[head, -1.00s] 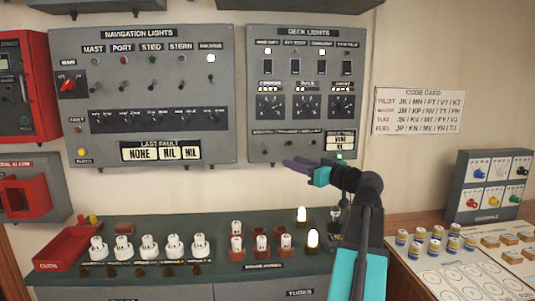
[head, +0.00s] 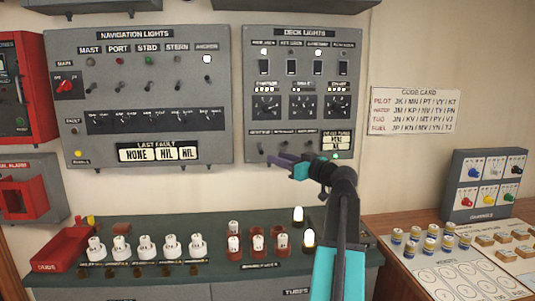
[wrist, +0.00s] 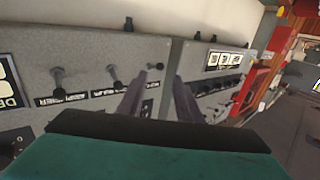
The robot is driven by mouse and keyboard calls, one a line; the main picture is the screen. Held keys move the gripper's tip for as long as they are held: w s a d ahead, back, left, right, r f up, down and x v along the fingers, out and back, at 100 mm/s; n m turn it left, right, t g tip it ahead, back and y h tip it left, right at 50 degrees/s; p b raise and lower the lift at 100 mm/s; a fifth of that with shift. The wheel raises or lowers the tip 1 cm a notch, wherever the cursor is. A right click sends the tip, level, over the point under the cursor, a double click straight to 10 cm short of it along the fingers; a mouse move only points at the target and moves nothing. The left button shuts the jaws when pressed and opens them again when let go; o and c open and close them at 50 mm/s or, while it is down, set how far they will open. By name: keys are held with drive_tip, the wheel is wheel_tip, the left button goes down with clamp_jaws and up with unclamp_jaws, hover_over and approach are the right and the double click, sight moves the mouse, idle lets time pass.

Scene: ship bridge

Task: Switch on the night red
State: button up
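The grey deck lights panel (head: 297,130) hangs on the wall in the head view. Small toggles run along its lower edge, the leftmost (head: 262,148) just above my gripper. Their labels are too small to read, so I cannot tell which is the night red. My gripper (head: 271,164) is below the panel's lower left corner. In the wrist view, its two purple fingers (wrist: 158,97) are apart with nothing between them. That view is upside down; a dark toggle (wrist: 155,66) stands near the left finger's tip, and two more toggles stand farther left.
The navigation lights panel (head: 215,90) is left of the deck lights panel, across a narrow gap. Below is a green bench (head: 130,230) with several white bulbs. A code card (head: 422,112) is on the wall. Clear wall lies between gripper and bench.

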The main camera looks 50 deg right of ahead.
sight(261, 149)
drive_tip(key=w+p, duration=0.1)
drive_tip(key=w, duration=0.6)
drive_tip(key=shift+w+d, duration=0.15)
drive_tip(key=shift+d, duration=0.15)
